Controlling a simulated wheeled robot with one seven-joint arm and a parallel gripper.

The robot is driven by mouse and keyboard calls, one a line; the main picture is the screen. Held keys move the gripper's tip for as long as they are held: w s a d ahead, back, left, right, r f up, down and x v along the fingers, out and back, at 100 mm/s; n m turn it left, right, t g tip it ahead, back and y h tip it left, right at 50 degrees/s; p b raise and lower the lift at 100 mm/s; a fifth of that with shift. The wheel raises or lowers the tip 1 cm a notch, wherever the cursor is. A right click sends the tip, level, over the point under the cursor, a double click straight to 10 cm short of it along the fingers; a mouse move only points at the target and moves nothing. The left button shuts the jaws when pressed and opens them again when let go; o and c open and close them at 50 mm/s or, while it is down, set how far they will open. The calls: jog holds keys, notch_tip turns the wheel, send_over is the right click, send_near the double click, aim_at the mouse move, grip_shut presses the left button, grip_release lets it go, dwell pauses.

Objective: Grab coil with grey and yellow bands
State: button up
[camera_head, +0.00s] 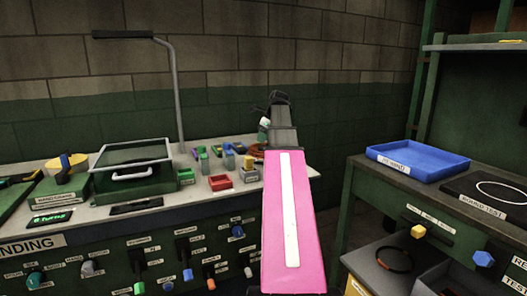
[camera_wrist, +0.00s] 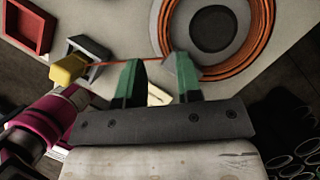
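My gripper (camera_head: 264,126) is over the back right of the workbench in the head view, partly hidden by my pink arm. In the wrist view its two green-lined fingers (camera_wrist: 158,76) stand apart with a clear gap, and I see nothing held. A ring of orange-copper wire (camera_wrist: 262,40) around a grey disc lies just beyond the right finger. A thin orange strand runs behind the fingers towards a yellow block (camera_wrist: 68,69) with a grey part. I cannot make out for certain a coil with grey and yellow bands in either view.
A green case (camera_head: 133,175) is further left. A blue tray (camera_head: 418,160) sits on the right bench. Several dark tubes (camera_wrist: 290,155) show at the wrist view's lower right.

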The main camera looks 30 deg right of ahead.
aim_at(259, 152)
jog(key=shift+d+x, duration=0.15)
jog(key=shift+x, duration=1.8)
jog(key=shift+d+x, duration=0.2)
jog(key=shift+x, duration=1.75)
jog(key=shift+s+f, duration=0.1)
jog(key=shift+s, duration=0.05)
grip_shut()
